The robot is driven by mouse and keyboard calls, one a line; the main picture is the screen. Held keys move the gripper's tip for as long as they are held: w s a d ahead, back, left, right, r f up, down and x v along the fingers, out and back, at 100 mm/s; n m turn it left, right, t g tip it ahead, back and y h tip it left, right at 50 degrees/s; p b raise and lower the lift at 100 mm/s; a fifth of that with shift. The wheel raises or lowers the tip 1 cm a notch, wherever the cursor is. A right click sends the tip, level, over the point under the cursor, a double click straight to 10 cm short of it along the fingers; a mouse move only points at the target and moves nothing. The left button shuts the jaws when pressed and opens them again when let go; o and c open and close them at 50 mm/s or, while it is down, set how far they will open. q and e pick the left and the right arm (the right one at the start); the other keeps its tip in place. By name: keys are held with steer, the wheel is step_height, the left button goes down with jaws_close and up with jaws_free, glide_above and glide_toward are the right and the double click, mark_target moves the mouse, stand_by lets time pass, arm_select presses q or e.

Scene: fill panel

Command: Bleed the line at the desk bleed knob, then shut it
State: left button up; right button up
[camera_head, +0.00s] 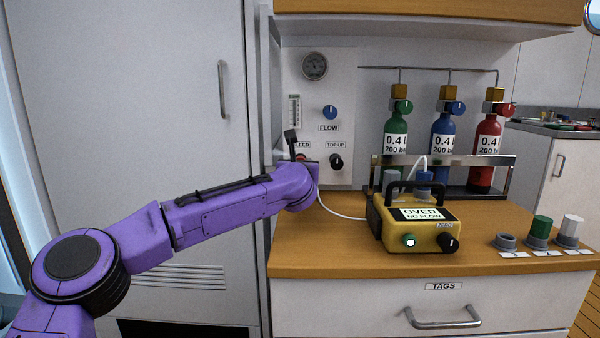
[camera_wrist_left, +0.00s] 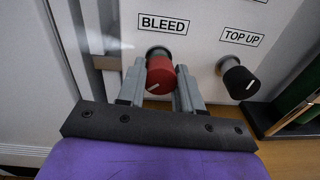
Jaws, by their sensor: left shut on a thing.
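The red bleed knob (camera_wrist_left: 160,76), with a white pointer mark toward its lower left, stands under the BLEED label (camera_wrist_left: 163,24) in the left wrist view. My left gripper (camera_wrist_left: 160,68) has one finger on each side of it and is shut on it. A faint white haze (camera_wrist_left: 108,45) shows left of the knob. In the head view my wrist hides most of the knob and part of its label. The yellow meter (camera_head: 418,222) on the desk reads OVER, NO FLOW. My right gripper is not in view.
The black top-up knob (camera_wrist_left: 240,82) is close on the right of the bleed knob. The blue flow knob (camera_head: 330,112) and a round gauge (camera_head: 315,66) are above. Green, blue and red cylinders (camera_head: 443,140) stand in a rack to the right. A white hose (camera_head: 340,213) crosses the desk.

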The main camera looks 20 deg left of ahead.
arm_select(q)
steer(key=shift+d+f, duration=0.1)
steer(key=shift+f, duration=0.3)
steer(key=o, duration=0.8)
steer(key=shift+c, duration=0.2)
steer(key=shift+o, duration=1.4)
steer(key=shift+r, duration=0.2)
steer(key=shift+s, duration=0.1)
steer(key=v, duration=1)
steer(key=shift+s, duration=0.25)
